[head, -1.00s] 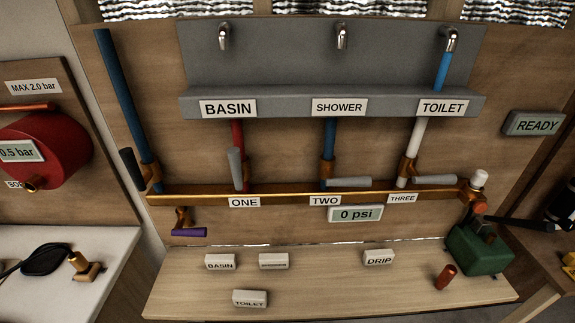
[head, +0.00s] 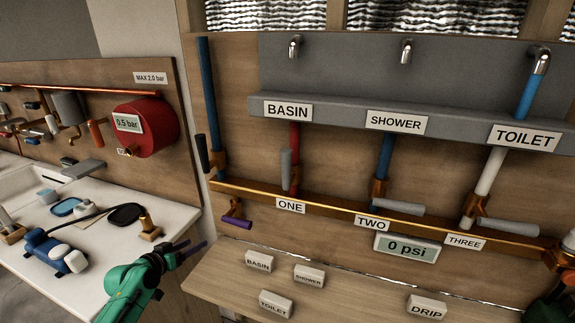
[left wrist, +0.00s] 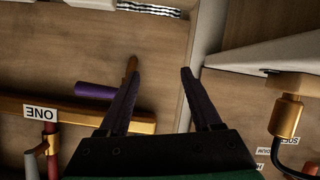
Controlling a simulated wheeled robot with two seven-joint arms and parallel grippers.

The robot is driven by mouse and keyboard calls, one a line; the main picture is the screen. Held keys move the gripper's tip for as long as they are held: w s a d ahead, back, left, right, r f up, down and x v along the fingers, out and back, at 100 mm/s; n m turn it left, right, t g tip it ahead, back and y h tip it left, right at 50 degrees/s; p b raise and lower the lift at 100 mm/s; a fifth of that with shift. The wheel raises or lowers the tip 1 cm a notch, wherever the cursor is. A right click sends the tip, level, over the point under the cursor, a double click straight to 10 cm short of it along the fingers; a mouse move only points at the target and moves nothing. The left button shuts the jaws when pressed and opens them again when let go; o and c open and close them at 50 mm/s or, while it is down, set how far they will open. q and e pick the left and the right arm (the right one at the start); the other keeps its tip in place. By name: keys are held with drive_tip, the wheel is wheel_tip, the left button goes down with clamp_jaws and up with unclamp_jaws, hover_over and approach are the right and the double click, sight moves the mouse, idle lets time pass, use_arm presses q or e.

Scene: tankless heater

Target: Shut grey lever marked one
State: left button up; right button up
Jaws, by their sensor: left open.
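The grey lever above the label ONE (head: 286,168) stands upright, alongside the red pipe (head: 295,140) under the BASIN plate. The label ONE (head: 290,206) is on the copper manifold; it also shows upside down in the left wrist view (left wrist: 40,112). My left gripper (head: 196,250) is open and empty, low and to the left of the lever, in front of the gap between the two benches. In the left wrist view its fingers (left wrist: 159,72) are spread, with a purple handle (left wrist: 95,91) beyond the left one. My right gripper is not in view.
Grey levers at TWO (head: 398,207) and THREE (head: 512,226) lie roughly level. A purple-handled valve (head: 236,219) hangs below the manifold's left end. A gauge reads 0 psi (head: 406,248). Loose label blocks lie on the wooden ledge (head: 350,295). A red tank (head: 150,128) is at left.

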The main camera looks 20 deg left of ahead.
use_arm(q)
drive_tip(key=w+d+r+m+t+h, duration=0.2)
drive_tip(key=d+r+m+h, duration=0.15)
drive_tip(key=r, duration=0.95)
drive_tip(key=m+g+h+b, duration=0.1)
drive_tip(key=m+h, duration=0.5)
approach(286, 159)
drive_tip(key=p+x, duration=0.4)
drive_tip(key=a+p+x, duration=0.1)
drive_tip(key=p+x, duration=0.1)
drive_tip(key=shift+w+r, duration=0.25)
drive_tip(key=shift+w, duration=0.05)
drive_tip(key=p+x, duration=0.1)
drive_tip(key=x, duration=0.1)
drive_tip(key=f+p+x, duration=0.1)
drive_tip(key=x, duration=0.1)
drive_tip(key=shift+w+d, duration=0.2)
drive_tip(key=shift+w, duration=0.1)
drive_tip(key=shift+w+d+f, duration=0.1)
drive_tip(key=shift+w+d, duration=0.05)
clamp_jaws()
